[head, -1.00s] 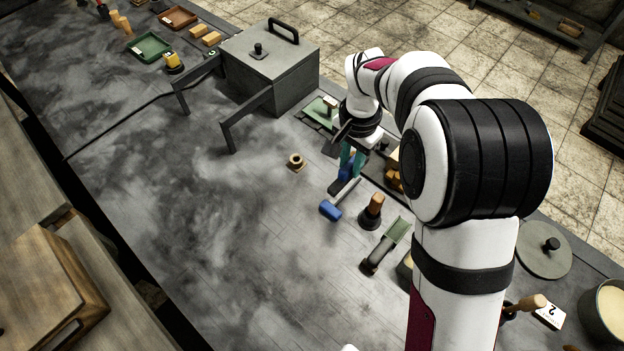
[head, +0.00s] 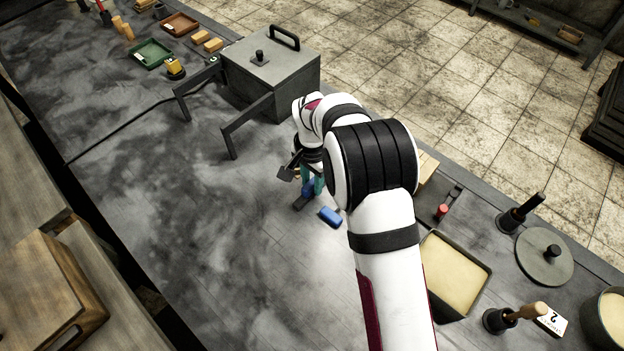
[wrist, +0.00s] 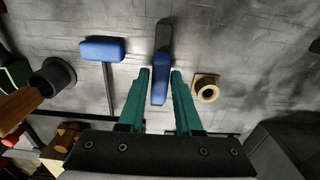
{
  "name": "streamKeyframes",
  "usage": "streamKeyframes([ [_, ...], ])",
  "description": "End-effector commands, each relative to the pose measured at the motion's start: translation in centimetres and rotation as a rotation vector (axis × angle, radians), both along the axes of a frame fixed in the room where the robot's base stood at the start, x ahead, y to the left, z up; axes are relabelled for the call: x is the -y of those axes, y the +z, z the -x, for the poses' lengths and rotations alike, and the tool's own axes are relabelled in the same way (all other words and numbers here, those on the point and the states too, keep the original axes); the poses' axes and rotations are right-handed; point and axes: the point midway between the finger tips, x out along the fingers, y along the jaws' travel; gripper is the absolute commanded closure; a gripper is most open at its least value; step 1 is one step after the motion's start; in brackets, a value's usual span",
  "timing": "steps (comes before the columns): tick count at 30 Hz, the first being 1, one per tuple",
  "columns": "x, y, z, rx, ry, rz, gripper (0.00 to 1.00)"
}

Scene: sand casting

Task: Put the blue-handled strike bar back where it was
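The blue-handled strike bar (wrist: 160,88) is between my gripper's teal fingers in the wrist view. Its dark flat bar points away from the fingers. In the head view its blue handle (head: 308,188) shows at my gripper (head: 312,180), to the left of the blue mallet head (head: 330,217). My gripper (wrist: 160,72) is closed around the handle. The bar seems close above the bench, but I cannot tell the exact height. My arm hides part of the bench beyond it in the head view.
In the wrist view, a blue mallet (wrist: 101,49) lies left of the bar and a tan ring (wrist: 206,89) sits close right. A dark cup-like piece (wrist: 52,76) stands further left. A grey lidded box (head: 270,68) stands behind my gripper. The bench's left-middle is clear.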

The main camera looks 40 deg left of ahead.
Motion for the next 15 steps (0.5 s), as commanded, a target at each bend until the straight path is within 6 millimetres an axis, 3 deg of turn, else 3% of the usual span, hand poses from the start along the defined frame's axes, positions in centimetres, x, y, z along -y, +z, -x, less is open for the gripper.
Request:
streamKeyframes([
  [1,0.0,0.0,0.0,0.000,0.000,0.000,0.56],
  [3,0.0,0.0,0.0,0.000,0.000,0.000,0.46],
  [11,0.0,0.1,0.0,0.000,0.000,0.000,0.46],
  [15,-0.1,2.3,-0.1,0.002,-0.001,-0.003,0.46],
])
